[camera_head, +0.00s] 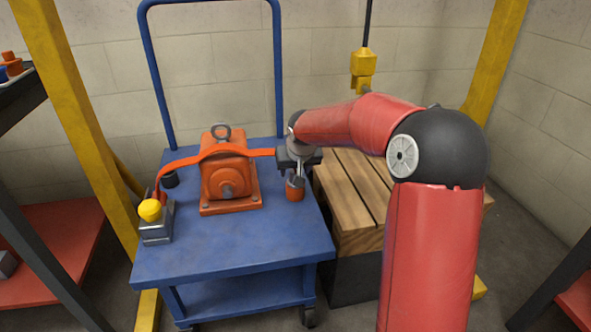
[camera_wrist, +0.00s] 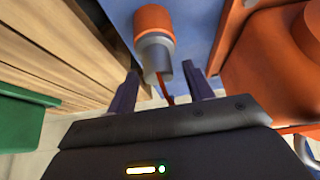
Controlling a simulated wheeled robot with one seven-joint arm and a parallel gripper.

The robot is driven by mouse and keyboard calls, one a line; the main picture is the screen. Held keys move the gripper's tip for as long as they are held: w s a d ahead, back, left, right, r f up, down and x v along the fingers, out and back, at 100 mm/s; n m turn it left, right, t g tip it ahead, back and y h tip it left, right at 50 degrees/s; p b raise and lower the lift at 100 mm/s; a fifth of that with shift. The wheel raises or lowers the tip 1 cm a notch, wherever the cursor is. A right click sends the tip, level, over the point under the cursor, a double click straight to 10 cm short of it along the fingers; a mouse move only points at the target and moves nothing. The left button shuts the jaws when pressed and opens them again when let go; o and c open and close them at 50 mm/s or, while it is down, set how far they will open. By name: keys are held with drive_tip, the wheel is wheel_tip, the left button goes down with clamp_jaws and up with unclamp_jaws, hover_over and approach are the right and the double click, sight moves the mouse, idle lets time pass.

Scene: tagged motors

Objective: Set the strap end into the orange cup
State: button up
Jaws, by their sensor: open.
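The orange cup (camera_head: 295,189) is at the right edge of the blue cart, just below my gripper (camera_head: 298,160). In the wrist view the cup (camera_wrist: 153,20) is ahead of my open fingers (camera_wrist: 160,72). A grey cylindrical piece (camera_wrist: 157,62), likely the strap end, is at the cup and between the fingers, with a gap on each side. A thin red strip runs from it towards the palm. I cannot tell how deep it sits in the cup. The orange strap (camera_head: 262,152) crosses over the orange motor (camera_head: 228,180) and reaches my gripper, which hides its end.
A grey block with a yellow knob (camera_head: 150,210) stands at the cart's left, near a dark cup (camera_head: 170,180). A wooden slatted crate (camera_head: 352,185) stands close to the cart's right side. The front of the blue cart top (camera_head: 235,250) is clear.

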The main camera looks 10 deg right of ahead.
drive_tip(key=p+v, duration=0.2)
drive_tip(key=v, duration=1)
drive_tip(key=s+f, duration=0.1)
drive_tip(key=s, duration=3)
drive_tip(key=shift+s+f, duration=0.2)
drive_tip(key=shift+s, duration=0.15)
wheel_tip(320, 180, up, 7)
drive_tip(key=p, duration=0.6)
drive_tip(key=shift+f, duration=0.2)
